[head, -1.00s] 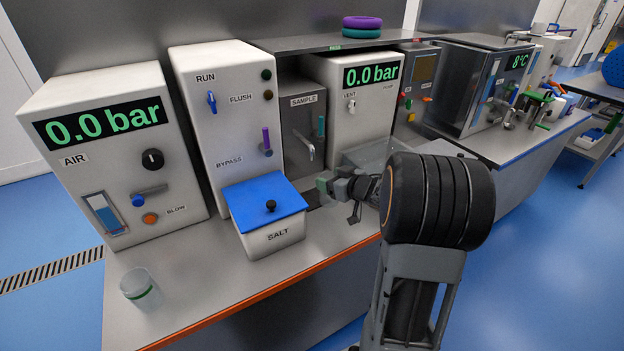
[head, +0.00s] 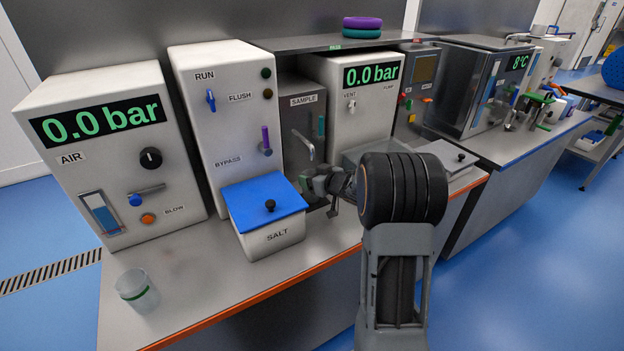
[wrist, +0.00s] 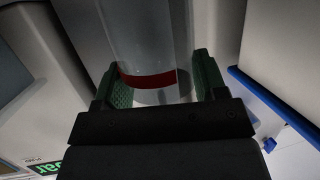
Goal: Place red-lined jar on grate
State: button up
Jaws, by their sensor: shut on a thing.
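In the wrist view a clear jar with a red band (wrist: 148,80) stands between the green finger pads of my gripper (wrist: 160,82), which is shut on it. In the head view my gripper (head: 318,186) is in front of the SAMPLE panel (head: 304,125), just right of the salt box, near the metal spout handle (head: 304,146). The red-lined jar cannot be made out in the head view. The grate is not clearly visible; my gripper and arm cover the area below the SAMPLE panel.
A blue-lidded SALT box (head: 268,222) stands close left of my gripper. A green-lined jar (head: 138,291) stands at the front left of the bench. A lidded metal box (head: 450,160) is to the right.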

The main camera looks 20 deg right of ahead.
jog(key=shift+f, duration=0.1)
jog(key=o, duration=1.2)
